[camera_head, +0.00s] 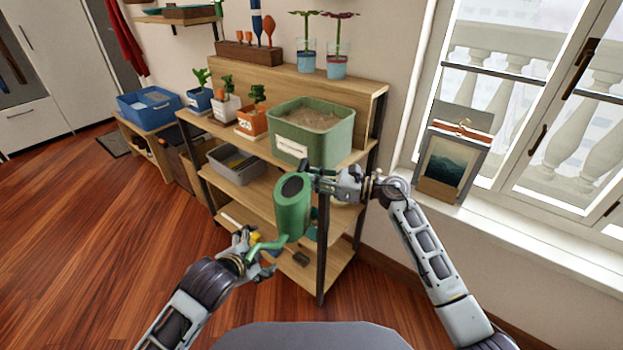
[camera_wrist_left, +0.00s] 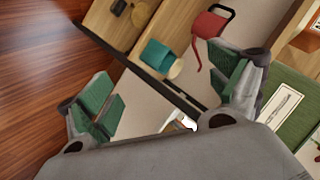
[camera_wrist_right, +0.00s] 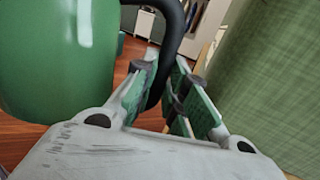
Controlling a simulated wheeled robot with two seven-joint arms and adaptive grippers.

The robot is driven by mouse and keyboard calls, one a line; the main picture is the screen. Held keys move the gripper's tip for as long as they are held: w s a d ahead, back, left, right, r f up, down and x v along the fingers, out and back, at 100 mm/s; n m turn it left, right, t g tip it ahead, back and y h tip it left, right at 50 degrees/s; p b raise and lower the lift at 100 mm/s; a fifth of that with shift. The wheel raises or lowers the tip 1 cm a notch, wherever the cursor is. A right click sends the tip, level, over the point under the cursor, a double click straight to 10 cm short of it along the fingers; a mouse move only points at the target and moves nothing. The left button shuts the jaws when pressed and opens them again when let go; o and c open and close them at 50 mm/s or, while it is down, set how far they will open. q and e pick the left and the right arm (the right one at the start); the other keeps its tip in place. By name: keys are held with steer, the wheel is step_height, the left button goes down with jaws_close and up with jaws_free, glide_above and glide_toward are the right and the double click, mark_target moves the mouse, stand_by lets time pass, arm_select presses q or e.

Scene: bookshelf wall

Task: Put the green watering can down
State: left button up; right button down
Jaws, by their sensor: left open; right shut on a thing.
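The green watering can (camera_head: 292,212) hangs in the air in front of the shelf unit, its spout pointing down to the left in the head view. My right gripper (camera_head: 322,182) is shut on its dark handle (camera_wrist_right: 172,45); the can's glossy body (camera_wrist_right: 60,60) fills the left of the right wrist view. My left gripper (camera_head: 252,255) is open near the spout in the head view. In the left wrist view no can shows between its spread fingers (camera_wrist_left: 165,88).
The wooden shelf's top (camera_head: 225,130) holds a green soil bin (camera_head: 345,135) close to the right gripper, and several potted plants. A grey tray (camera_head: 222,172) stands on the shelf below. The left wrist view shows a red watering can (camera_wrist_left: 208,25) and a teal pot (camera_wrist_left: 155,56).

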arm_select(q)
steer(key=s+a+f+n+g, duration=0.3)
steer(key=s+f+n+g, duration=0.3)
steer(key=s+f, duration=1.1)
steer(key=s+n, duration=0.1)
steer(key=n, duration=0.3)
steer(key=shift+n+g+y, duration=0.4)
